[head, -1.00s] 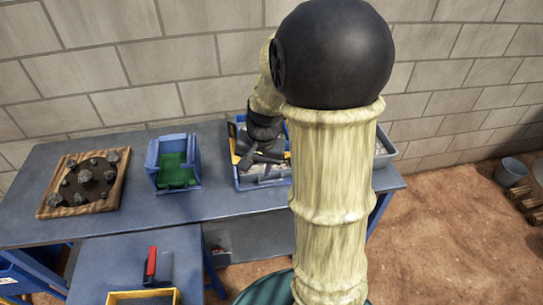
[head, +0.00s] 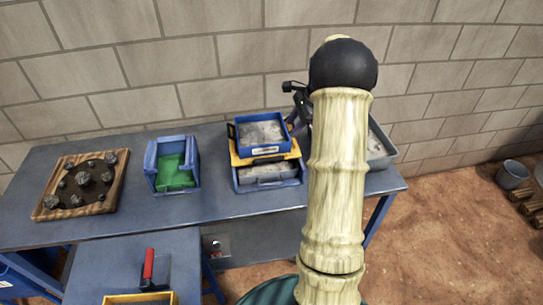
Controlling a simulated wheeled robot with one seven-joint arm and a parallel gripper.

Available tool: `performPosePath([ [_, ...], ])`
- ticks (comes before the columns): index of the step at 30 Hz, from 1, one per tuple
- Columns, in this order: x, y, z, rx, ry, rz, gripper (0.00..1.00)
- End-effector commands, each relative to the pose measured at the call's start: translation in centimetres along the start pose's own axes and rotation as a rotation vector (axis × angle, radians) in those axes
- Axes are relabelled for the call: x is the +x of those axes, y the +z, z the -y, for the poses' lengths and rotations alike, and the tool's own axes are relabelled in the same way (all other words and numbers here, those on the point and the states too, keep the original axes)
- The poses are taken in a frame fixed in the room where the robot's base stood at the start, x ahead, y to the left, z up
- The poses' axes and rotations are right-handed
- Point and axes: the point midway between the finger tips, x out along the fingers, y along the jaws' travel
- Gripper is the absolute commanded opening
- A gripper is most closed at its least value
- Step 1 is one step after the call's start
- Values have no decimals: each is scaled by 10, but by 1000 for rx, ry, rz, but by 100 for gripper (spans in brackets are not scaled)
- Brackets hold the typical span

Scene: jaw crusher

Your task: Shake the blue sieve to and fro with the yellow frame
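The blue sieve (head: 262,146) is a square blue box with a pale label on its front and grey, stony material inside. It sits in or on the yellow frame (head: 236,160). The frame rests on a blue tray (head: 268,184) that also holds grey material, on the bench. My gripper (head: 293,122) is dark and sits just right of the sieve, largely hidden behind my arm. Its fingertips are not clear, so I cannot tell whether it touches the sieve or how far it is open.
On the blue bench (head: 223,203), a blue box with a green inside (head: 174,178) stands left of the sieve. A wooden tray with several dark stones (head: 98,167) lies further left. A grey tub (head: 381,150) stands to the right, partly behind my arm. A red-handled tool (head: 149,266) is in front.

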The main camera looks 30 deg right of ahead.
Motion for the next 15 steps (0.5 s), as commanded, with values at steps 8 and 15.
performPosePath([
  [8,27,2,0,-1,4,2,38],
  [15,68,1,-1,-1,4,2,38],
])
